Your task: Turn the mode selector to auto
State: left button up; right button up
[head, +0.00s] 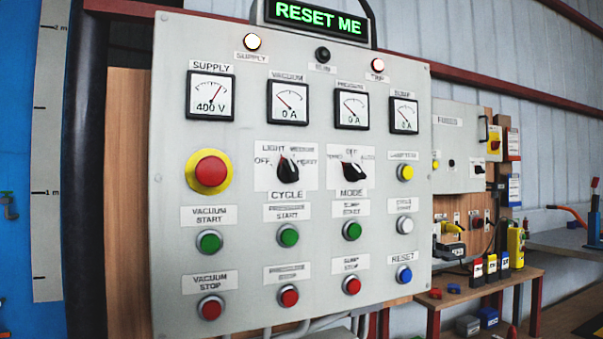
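The mode selector (354,172) is a black rotary knob on a white plate, right of the middle of the grey control panel (240,155). The word MODE is printed below it. Small labels sit around its top, one at the top centre and one on each side; they are too blurred to read surely. The knob's pointer leans up and to the left, between the left and top labels. The similar cycle selector (287,170) is to its left, also tilted up-left. Neither of my grippers shows in the head view.
A lit display (318,17) on top reads RESET ME. A red emergency button (211,171) and several coloured push buttons, such as the blue reset button (404,274), surround the selectors. A wooden bench (475,285) with small items stands at right. The space before the panel looks clear.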

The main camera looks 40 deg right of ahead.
aim_at(352, 171)
jog(key=z, duration=1.4)
